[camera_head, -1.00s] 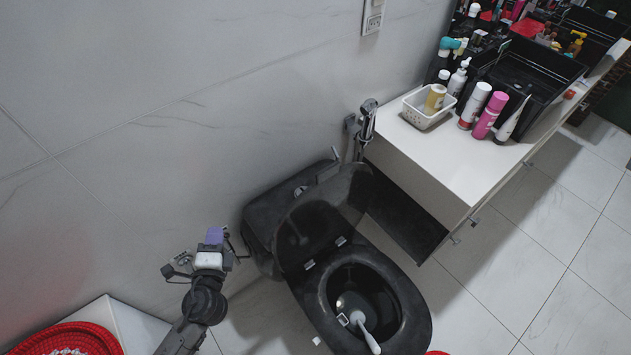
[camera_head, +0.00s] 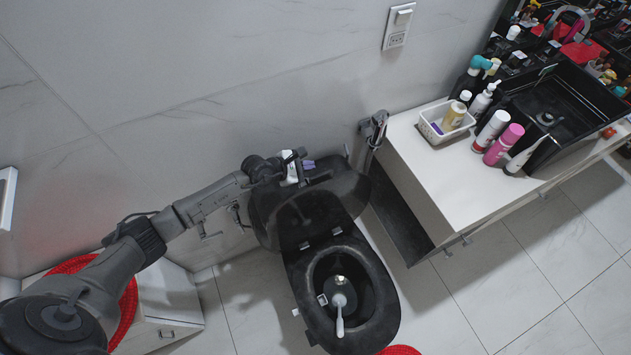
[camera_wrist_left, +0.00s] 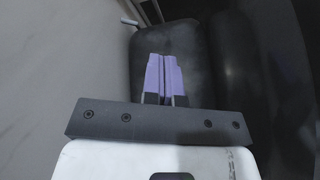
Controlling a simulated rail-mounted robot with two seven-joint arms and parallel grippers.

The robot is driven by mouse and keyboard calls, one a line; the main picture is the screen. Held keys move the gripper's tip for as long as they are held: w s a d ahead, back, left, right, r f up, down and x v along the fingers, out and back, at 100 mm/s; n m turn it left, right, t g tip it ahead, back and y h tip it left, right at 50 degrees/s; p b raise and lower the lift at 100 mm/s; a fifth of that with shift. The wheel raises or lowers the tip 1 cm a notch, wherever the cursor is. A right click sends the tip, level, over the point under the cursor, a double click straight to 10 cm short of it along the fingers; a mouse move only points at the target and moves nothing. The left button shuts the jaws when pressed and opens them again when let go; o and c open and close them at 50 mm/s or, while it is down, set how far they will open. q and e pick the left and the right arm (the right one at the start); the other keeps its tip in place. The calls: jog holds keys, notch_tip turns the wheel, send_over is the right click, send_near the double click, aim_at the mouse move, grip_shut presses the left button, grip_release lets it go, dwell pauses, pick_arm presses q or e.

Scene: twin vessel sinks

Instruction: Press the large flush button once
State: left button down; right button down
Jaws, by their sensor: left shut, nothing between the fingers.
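The black toilet (camera_head: 383,290) stands against the wall with its lid raised. Its tank top lies under my left gripper (camera_head: 308,164), which reaches in from the left. The wrist view shows the two purple fingers (camera_wrist_left: 164,75) shut together with nothing between them, over the dark tank top (camera_wrist_left: 190,45). The flush button is hidden behind the gripper; I cannot make it out in either current view. I cannot tell whether the fingertips touch the tank. My right gripper is not in view.
A white brush (camera_head: 340,312) stands in the bowl. A bidet sprayer (camera_head: 374,130) is on the wall right of the tank. A white counter (camera_head: 440,185) with bottles and a basket stands further right. A white cabinet (camera_head: 172,300) stands at lower left.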

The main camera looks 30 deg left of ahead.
pick_arm(q)
jog(key=f+m+g, duration=0.1)
jog(key=a+m+y, duration=0.1)
jog(key=a+f+m+g, duration=0.1)
jog(key=shift+w+a+f+g+y+p, duration=0.2)
jog(key=shift+w+f+g+y+p, duration=0.1)
jog(key=shift+f+y+p, duration=0.1)
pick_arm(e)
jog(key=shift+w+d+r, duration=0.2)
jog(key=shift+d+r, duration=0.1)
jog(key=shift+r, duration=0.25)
pick_arm(q)
jog(key=shift+s+f, duration=0.1)
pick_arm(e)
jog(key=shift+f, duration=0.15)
